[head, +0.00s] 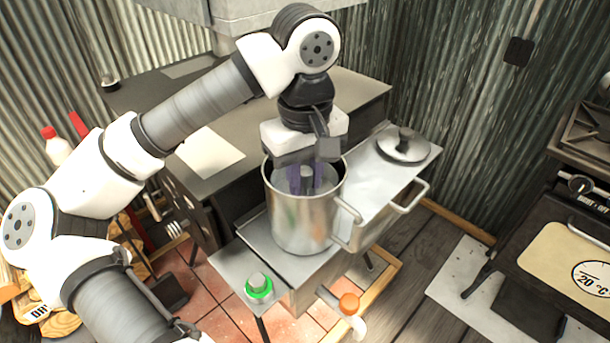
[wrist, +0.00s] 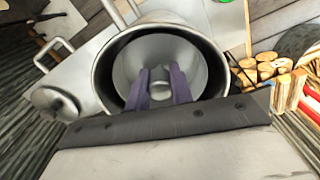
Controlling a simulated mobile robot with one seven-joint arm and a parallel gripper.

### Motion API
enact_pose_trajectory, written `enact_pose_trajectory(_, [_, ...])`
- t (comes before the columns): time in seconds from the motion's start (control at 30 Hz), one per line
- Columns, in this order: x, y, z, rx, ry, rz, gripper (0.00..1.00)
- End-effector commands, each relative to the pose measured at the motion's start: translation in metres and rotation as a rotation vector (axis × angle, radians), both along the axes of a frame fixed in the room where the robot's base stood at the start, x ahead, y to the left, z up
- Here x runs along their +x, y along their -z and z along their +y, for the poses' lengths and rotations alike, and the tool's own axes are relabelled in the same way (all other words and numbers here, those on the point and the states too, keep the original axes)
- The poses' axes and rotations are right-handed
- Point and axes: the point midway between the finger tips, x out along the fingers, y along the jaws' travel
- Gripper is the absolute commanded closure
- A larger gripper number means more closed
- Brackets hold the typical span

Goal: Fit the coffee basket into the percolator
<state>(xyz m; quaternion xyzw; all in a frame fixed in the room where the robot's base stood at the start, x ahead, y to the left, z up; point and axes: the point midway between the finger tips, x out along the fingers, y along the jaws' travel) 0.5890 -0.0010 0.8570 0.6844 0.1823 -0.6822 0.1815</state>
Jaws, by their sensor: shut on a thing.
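The percolator (head: 300,221) is a tall steel pot with a side handle, standing upright on a metal stand. My gripper (head: 306,178) points down into its open mouth. In the wrist view the two purple fingers (wrist: 160,88) are shut on a grey knob in the middle of the coffee basket (wrist: 184,53). The basket is a round metal bowl, and it sits inside the percolator's rim (wrist: 103,62), with a dark gap around it. Whether the basket rests on anything inside is hidden.
A round lid (head: 403,147) with a knob lies on the stand (head: 368,183) to the right of the pot. A bottle with a green ring (head: 259,288) stands at the stand's front left. An orange-capped item (head: 349,304) is at the front. A dark table (head: 345,95) is behind.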

Motion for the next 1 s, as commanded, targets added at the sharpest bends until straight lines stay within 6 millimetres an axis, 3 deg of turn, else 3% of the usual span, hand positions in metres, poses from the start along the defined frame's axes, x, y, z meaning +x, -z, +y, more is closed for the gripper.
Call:
enact_pose_trajectory(0.2, [0.000,-0.001,0.000,0.000,0.000,0.000,1.00])
enact_pose_trajectory(0.23, [0.000,-0.001,0.000,0.000,0.000,0.000,0.76])
enact_pose_trajectory(0.43, [0.000,-0.001,0.000,0.000,0.000,0.000,0.52])
enact_pose_trajectory(0.77, [0.000,-0.005,0.000,0.000,-0.001,-0.001,0.52])
enact_pose_trajectory(0.87, [0.000,-0.017,0.000,0.001,-0.001,-0.002,0.52])
enact_pose_trajectory(1.0, [0.000,-0.047,0.000,0.003,-0.003,-0.003,0.52])
